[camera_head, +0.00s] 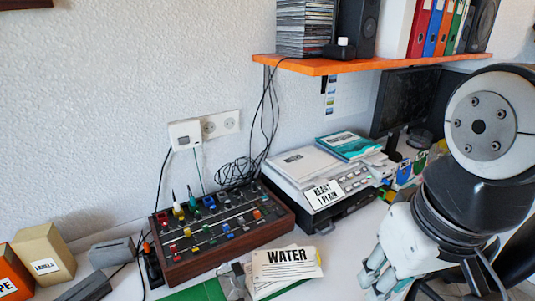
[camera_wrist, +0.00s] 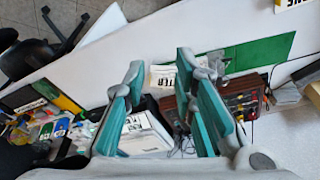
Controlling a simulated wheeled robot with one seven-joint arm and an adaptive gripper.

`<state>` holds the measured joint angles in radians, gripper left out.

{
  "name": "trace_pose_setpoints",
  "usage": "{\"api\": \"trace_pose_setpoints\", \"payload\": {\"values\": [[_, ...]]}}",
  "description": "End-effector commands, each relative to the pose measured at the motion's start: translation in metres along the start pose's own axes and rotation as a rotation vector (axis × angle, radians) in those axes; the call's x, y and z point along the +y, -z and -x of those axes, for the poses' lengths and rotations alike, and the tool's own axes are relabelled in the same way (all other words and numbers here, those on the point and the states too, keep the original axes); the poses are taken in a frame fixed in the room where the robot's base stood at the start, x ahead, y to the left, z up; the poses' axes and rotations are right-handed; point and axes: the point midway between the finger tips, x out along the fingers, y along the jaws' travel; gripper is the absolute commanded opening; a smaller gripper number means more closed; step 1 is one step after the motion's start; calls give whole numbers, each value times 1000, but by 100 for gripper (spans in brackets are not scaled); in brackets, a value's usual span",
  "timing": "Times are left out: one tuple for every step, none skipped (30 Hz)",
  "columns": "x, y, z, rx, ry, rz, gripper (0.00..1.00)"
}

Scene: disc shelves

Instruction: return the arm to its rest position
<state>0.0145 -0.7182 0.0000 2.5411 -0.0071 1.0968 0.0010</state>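My gripper (camera_wrist: 160,68) shows in the wrist view as two grey fingers with teal pads. The fingers stand apart and nothing is held between them; the printer and papers show through the gap. In the head view my gripper (camera_head: 376,274) hangs low at the right, over the white desk (camera_head: 335,262), with its grey fingers pointing down and left. My arm (camera_head: 490,150) fills the right side of the head view and hides part of the desk behind it. Whether the fingers touch anything cannot be seen, but they look clear of the desk.
A printer (camera_head: 316,177), a knobbed mixer box (camera_head: 225,236) and WATER papers (camera_head: 286,264) are on the desk. An orange shelf (camera_head: 375,62) with discs and binders hangs above. A black chair (camera_wrist: 52,52) shows in the wrist view.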

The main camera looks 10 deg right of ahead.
Motion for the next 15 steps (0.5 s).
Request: {"api": "trace_pose_setpoints", "payload": {"values": [[-1, -5, 1, 7, 8, 4, 25], [-1, -7, 1, 9, 11, 5, 25], [-2, -9, 1, 9, 14, 5, 25], [-2, -10, 1, 9, 16, 6, 25], [-2, -11, 1, 9, 17, 6, 25], [-2, -11, 1, 9, 17, 6, 25], [-2, -11, 1, 9, 18, 6, 25], [-2, -11, 1, 9, 17, 6, 25], [-2, -11, 1, 9, 17, 6, 25], [-2, -11, 1, 9, 17, 6, 25], [-2, -11, 1, 9, 17, 6, 25], [-2, -11, 1, 10, 17, 6, 25], [-2, -10, 2, 11, 17, 6, 25], [-2, -10, 4, 13, 16, 6, 25], [-2, -10, 9, 19, 16, 6, 25]]}}
